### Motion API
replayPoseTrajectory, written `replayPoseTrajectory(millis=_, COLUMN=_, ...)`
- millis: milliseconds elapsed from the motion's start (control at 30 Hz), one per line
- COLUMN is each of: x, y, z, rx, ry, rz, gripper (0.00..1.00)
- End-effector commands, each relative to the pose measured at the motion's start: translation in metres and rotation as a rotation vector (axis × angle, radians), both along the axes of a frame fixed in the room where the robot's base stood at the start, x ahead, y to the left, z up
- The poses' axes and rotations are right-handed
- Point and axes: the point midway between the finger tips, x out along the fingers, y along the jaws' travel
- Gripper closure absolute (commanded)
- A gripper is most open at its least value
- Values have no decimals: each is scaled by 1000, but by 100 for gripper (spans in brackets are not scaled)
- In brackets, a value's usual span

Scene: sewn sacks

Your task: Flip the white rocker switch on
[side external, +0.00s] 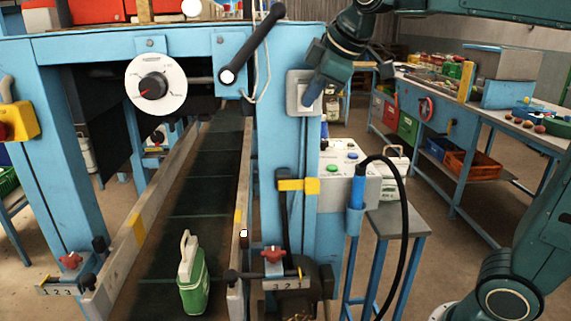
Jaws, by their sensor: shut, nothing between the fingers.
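The white rocker switch (293,98) is mounted on the blue upright post of the machine, in a pale square housing. My gripper (311,100) is at the switch from the right, its shut fingertips at or very near the rocker's right side. The fingers cover part of the switch, so I cannot tell which way the rocker is tilted. Whether the fingertips touch it is also unclear. Nothing shows between the fingers.
A white round dial (156,85) and a black lever (252,43) are left of the switch. A control box with coloured buttons (342,165) and a black cable (402,210) are below right. A green and white container (193,281) stands on the conveyor (184,240).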

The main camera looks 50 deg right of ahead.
Motion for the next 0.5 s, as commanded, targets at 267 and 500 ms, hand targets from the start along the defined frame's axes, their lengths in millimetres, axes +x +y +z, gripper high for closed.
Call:
replayPoseTrajectory(millis=267, x=-5, y=6, z=0, rx=0, ry=-4, rz=2, gripper=100)
replayPoseTrajectory(millis=500, x=-19, y=20, z=-2, rx=0, ry=-1, rz=4, gripper=100)
